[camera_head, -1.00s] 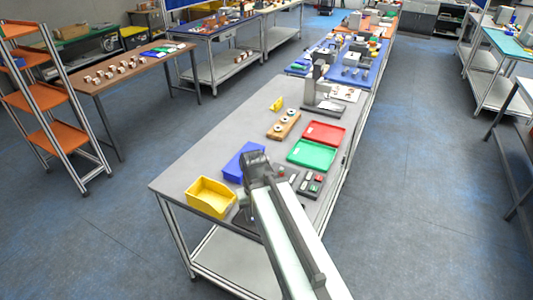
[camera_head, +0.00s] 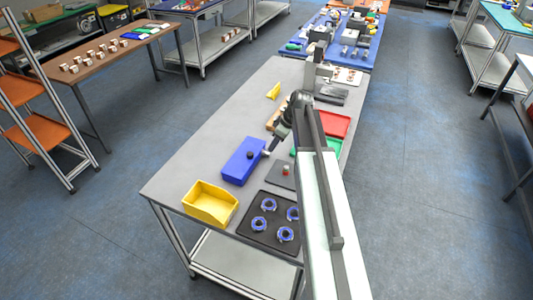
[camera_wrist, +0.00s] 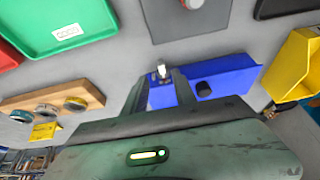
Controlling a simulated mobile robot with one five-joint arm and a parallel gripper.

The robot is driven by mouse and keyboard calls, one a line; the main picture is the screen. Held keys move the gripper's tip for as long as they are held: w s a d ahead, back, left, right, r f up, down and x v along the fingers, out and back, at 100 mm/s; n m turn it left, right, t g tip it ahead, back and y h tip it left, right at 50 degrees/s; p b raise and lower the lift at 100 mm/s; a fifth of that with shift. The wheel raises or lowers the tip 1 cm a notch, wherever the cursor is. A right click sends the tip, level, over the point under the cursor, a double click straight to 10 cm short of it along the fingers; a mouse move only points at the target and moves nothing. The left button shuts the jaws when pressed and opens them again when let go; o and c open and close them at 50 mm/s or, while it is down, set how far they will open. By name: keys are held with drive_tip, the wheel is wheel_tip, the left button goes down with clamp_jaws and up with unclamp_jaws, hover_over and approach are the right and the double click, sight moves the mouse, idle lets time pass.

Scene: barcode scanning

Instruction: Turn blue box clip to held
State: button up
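The blue box (camera_head: 243,161) lies on the grey table behind the yellow bin, with a black knob (camera_head: 250,155) on top. In the wrist view the blue box (camera_wrist: 225,78) lies beyond my fingers, with its black knob (camera_wrist: 203,88) to their right. A small whitish clip-like piece (camera_wrist: 162,71) shows at the box's edge, between my fingers in the picture. My gripper (camera_wrist: 158,80) is open, one finger to each side of that piece. I cannot tell whether they touch it. In the head view my gripper (camera_head: 267,150) is small at the box's right end.
A yellow bin (camera_head: 210,202) and a black tray (camera_head: 258,228) with several blue rings stand at the near end. A grey plate (camera_head: 281,174) with a red-topped piece is right of the box. Red (camera_head: 333,123) and green trays lie beyond, partly behind my arm.

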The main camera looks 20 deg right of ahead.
sight(268, 153)
drive_tip(key=b+x, duration=0.4)
drive_tip(key=x, duration=0.1)
drive_tip(key=shift+f, duration=0.25)
drive_tip(key=shift+w+a+f, duration=0.1)
drive_tip(key=shift+a+f, duration=0.1)
drive_tip(key=shift+a, duration=0.05)
drive_tip(key=shift+r, duration=0.1)
clamp_jaws()
